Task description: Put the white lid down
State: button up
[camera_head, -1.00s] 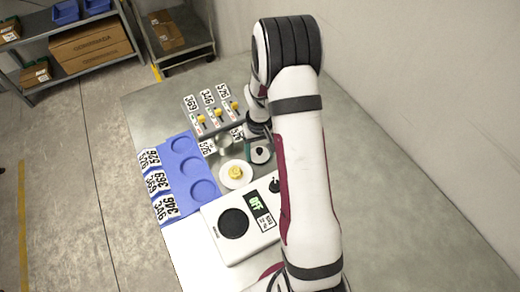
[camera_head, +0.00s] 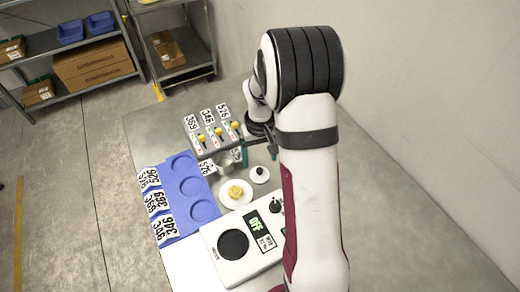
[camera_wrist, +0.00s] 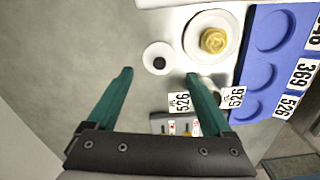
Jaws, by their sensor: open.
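The white lid (camera_head: 260,175), a small white disc with a black knob, lies on the grey table, apart from the white plate. It also shows in the wrist view (camera_wrist: 156,58), just beyond and between my fingertips. My gripper (camera_head: 259,153) is open and empty, with its two teal fingers spread wide. In the wrist view my gripper (camera_wrist: 160,73) has nothing between its fingers, and neither finger touches the lid. A greyish cup (camera_head: 225,160) stands to the left of the lid in the head view; my right finger partly hides it in the wrist view.
A white plate (camera_head: 222,197) holding a yellow piece (camera_head: 235,191) is beside the lid. A white scale (camera_head: 262,262) with a display is in front. A blue tray (camera_head: 206,212) with round recesses lies left. Numbered cards and yellow-knobbed levers (camera_head: 219,132) stand behind. Table at right is clear.

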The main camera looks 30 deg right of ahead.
aim_at(260, 172)
jog(key=s+a+r+m, duration=0.2)
jog(key=s+a+r, duration=0.75)
jog(key=r, duration=0.35)
jog(key=s+a+y, duration=0.1)
jog(key=s+a, duration=0.2)
jog(key=s, duration=0.4)
jog(key=s+a+r+m, duration=0.1)
jog(key=s+a, duration=0.2)
jog(key=s, duration=0.5)
jog(key=shift+a+r+y, duration=0.15)
jog(key=shift+a+y, duration=0.05)
jog(key=shift+y, duration=0.2)
